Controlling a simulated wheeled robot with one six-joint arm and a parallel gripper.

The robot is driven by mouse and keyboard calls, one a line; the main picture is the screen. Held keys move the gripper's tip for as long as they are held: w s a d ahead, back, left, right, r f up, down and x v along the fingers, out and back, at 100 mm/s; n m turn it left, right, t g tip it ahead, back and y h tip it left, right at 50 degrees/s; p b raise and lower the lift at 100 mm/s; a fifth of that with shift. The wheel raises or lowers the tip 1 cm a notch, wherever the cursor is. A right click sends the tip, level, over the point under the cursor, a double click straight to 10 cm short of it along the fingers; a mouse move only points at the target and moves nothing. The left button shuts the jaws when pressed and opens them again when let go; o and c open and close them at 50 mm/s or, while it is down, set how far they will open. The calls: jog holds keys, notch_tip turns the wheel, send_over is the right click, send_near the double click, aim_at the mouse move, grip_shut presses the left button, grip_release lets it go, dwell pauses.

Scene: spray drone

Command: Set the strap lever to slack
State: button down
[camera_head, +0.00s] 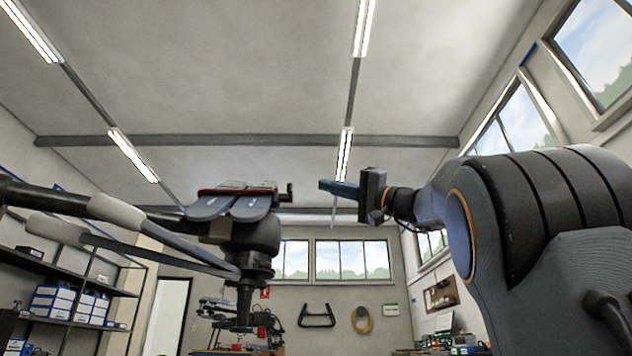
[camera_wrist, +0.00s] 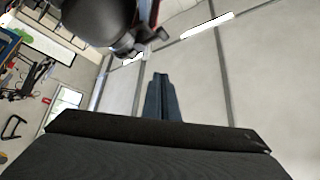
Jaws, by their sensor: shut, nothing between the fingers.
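The spray drone (camera_head: 240,235) shows at the left in the head view, with dark arms and two grey-blue flat pieces on top under a dark red band (camera_head: 235,190). A small black lever-like part (camera_head: 287,192) sticks out at the right end of this band; I take it for the strap lever. It also seems to show at the top of the wrist view (camera_wrist: 160,34). My gripper (camera_head: 322,185) is shut and empty, its blue fingers pointing left at the lever with a gap between. The fingers also show in the wrist view (camera_wrist: 160,80). I cannot read the lever's setting.
Shelves with boxes (camera_head: 65,300) stand along the left wall. A cluttered bench (camera_head: 225,350) is at the back. The drone's long arm (camera_head: 60,200) reaches out to the left. The air between my gripper and the lever looks clear.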

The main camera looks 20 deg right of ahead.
jog(key=shift+v, duration=1.3)
jog(key=shift+w+f, duration=0.1)
jog(key=shift+f, duration=0.05)
